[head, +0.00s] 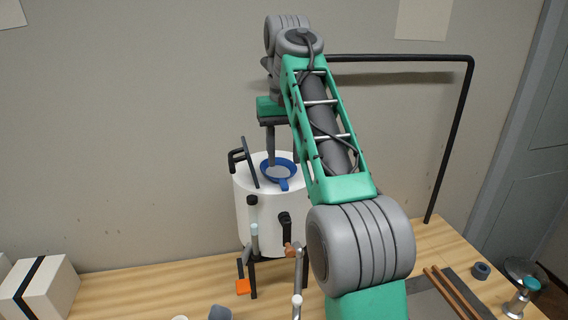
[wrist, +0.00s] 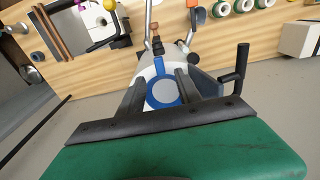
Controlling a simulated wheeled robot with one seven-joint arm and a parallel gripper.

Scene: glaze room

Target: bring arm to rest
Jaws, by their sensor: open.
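My gripper (head: 283,161) points down over a white cylindrical vessel (head: 246,210) on the wooden table. In the wrist view my gripper (wrist: 161,76) has its two dark fingers spread apart with nothing held between them. Below the fingers, a round blue-rimmed piece (head: 284,185) with a pale centre and a short blue handle lies at the vessel's top. It shows between the fingers in the wrist view (wrist: 132,66). Whether a finger touches it I cannot tell. My arm stretches forward from the lower right and hides part of the vessel.
A black bracket (head: 248,160) rises at the vessel's left edge. A black bent pole (head: 450,140) stands at right. Metal stands (head: 254,265) are in front of the vessel. A white box (head: 40,288) with a black band is at far left. Brown rods (head: 452,292) lie at right.

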